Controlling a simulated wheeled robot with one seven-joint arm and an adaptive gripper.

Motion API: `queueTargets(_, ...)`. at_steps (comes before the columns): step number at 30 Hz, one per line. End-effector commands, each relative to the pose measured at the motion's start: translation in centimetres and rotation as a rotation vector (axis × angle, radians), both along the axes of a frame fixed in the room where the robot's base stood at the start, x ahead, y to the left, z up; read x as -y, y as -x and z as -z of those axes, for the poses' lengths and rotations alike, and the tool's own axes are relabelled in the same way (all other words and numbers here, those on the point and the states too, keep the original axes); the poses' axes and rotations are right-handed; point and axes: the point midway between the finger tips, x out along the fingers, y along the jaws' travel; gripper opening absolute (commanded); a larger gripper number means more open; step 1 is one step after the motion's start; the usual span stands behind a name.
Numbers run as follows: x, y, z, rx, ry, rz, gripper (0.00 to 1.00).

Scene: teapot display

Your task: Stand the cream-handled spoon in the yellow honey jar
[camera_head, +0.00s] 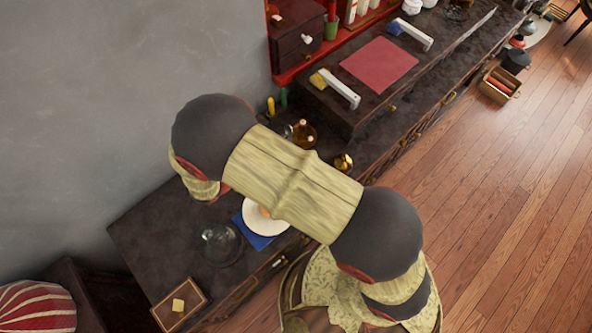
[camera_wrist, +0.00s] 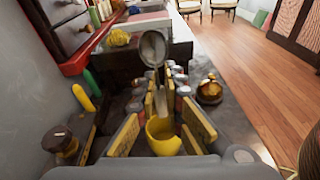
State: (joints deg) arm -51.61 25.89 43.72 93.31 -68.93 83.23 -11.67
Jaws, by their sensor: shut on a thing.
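In the wrist view the spoon (camera_wrist: 153,47) stands roughly upright, with its round metal bowl at the top and its pale handle running down between my fingers. My gripper (camera_wrist: 161,98) is shut on the handle, its yellowish fingers on either side. The yellow honey jar (camera_wrist: 164,141) shows below, between the fingers, with its open rim up. The lower end of the handle appears to meet the jar's rim; I cannot tell whether it is inside or behind it. In the head view my arm hides the gripper, spoon and jar.
Several small labelled jars (camera_wrist: 182,91) stand close on both sides of my fingers. A gold pot (camera_wrist: 210,90) is to the right; a dark lidded jar (camera_wrist: 62,143) is at the left. Yellow (camera_wrist: 83,97) and green (camera_wrist: 93,83) objects stand by the wall. A raised counter section is behind.

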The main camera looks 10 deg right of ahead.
Motion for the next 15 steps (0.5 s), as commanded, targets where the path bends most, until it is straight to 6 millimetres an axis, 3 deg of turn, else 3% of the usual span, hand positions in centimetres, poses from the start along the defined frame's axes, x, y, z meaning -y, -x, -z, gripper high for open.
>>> queueTargets(4,-0.2,-0.6,-2.6,0.070,0.115,-0.021,0.00)
queueTargets(15,-0.2,-0.5,-2.4,0.117,0.178,-0.016,0.00)
